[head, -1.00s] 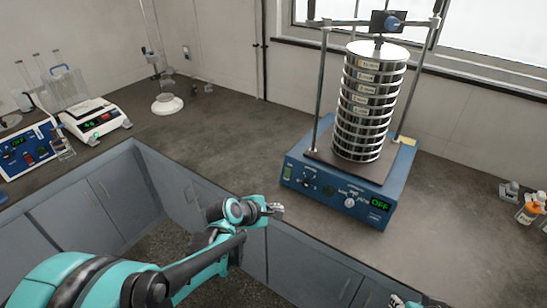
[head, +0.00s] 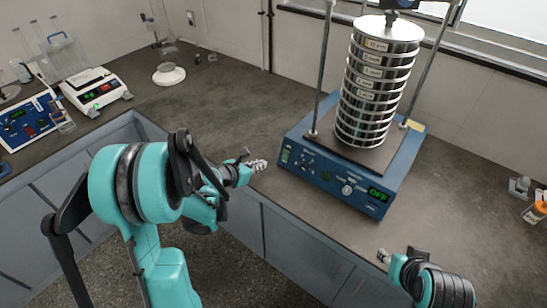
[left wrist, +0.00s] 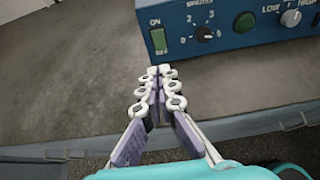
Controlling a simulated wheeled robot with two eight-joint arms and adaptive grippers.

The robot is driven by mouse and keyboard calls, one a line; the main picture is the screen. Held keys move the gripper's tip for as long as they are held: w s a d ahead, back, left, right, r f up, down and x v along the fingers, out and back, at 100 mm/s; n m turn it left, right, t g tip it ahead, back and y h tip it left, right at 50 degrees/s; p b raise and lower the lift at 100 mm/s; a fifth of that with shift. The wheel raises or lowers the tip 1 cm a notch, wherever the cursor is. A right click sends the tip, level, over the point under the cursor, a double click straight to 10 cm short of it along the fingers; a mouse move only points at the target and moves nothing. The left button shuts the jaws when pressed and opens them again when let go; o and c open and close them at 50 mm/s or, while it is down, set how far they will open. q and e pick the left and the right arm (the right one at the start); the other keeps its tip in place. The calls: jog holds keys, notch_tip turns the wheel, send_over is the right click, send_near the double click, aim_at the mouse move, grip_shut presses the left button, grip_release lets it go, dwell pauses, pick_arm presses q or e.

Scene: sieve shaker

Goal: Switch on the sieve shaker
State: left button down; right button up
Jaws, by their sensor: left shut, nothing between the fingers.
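The sieve shaker (head: 345,186) is a blue box on the dark counter, carrying a tall stack of metal sieves (head: 372,88). Its display (head: 378,195) reads OFF in green. A green rocker switch (left wrist: 158,40) marked ON sits at the left end of the front panel; it also shows in the head view (head: 286,155). My left gripper (head: 262,164) is shut and empty, just left of the shaker's front. In the left wrist view its fingertips (left wrist: 159,71) appear just below the switch, with no clear contact. My right gripper (head: 383,256) is near the counter's front edge; its jaws are too small to judge.
A minutes dial (left wrist: 205,33), a green button (left wrist: 244,22) and a speed knob (left wrist: 291,18) lie right of the switch. Balance-like instruments (head: 97,88) stand at the far left, bottles (head: 536,210) at the right.

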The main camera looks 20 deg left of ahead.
pick_arm(q)
jog(key=b, duration=0.3)
send_near(286, 151)
jog(key=f, duration=0.1)
jog(key=w+f, duration=0.1)
jog(key=f, duration=0.2)
jog(key=shift+w+d+f, duration=0.25)
jog(key=shift+w, duration=0.1)
jog(key=w, duration=0.1)
jog(key=w+d, duration=0.1)
jog(key=w, duration=0.1)
jog(key=shift+r, duration=0.15)
jog(key=shift+w+d, duration=0.15)
jog(key=shift+w, duration=0.15)
jog(key=shift+r, duration=0.1)
jog(key=shift+w+d+r+b, duration=0.15)
jog(key=shift+w+b, duration=0.15)
jog(key=shift+w, duration=0.2)
jog(key=shift+r+p, duration=0.45)
jog(key=shift+r, duration=0.4)
